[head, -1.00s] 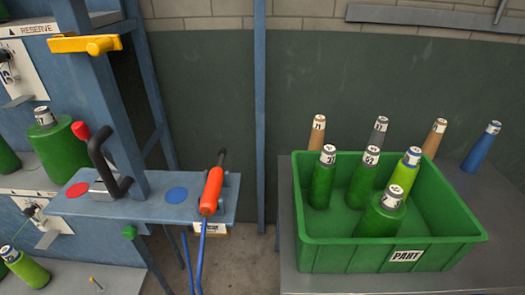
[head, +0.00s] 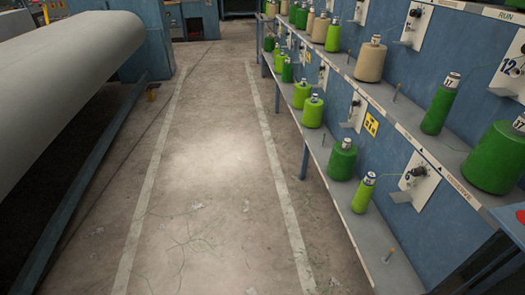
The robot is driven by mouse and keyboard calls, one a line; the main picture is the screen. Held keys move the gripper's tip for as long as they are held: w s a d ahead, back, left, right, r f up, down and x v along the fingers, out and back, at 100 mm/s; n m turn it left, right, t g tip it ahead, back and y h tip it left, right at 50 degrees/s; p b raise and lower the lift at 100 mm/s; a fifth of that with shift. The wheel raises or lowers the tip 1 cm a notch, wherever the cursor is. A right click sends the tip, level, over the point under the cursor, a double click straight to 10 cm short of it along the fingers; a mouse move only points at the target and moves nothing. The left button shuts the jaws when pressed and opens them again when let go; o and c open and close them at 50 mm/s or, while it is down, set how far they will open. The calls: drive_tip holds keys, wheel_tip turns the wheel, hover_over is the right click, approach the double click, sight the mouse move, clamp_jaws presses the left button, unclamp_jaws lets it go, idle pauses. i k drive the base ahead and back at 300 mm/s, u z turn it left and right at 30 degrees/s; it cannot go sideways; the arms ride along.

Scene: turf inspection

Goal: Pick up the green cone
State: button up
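Several green cones stand on the rack at the right of the head view. A slim dark green cone (head: 439,106) and a large dark green one (head: 497,156) are on the upper shelf. A squat dark green cone (head: 341,161) and a slim lime cone (head: 363,194) are on the lower shelf. More lime cones (head: 313,112) stand further back. I cannot tell which one the task means. My gripper is not in view, and no cone is seen held.
The aisle floor (head: 215,170) between two pale lines is clear, with a few thread scraps. A large grey roll (head: 60,65) bounds the left side. Rack shelves (head: 345,205) edge the right. Bare pegs (head: 389,257) stick up from the shelves.

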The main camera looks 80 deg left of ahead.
sight(341, 163)
drive_tip(key=u, duration=2.3)
drive_tip(key=i, duration=0.75)
drive_tip(key=u, duration=0.6)
drive_tip(key=i, duration=1.1)
drive_tip(key=z, duration=0.35)
drive_tip(key=i, duration=0.85)
drive_tip(key=z, duration=0.4)
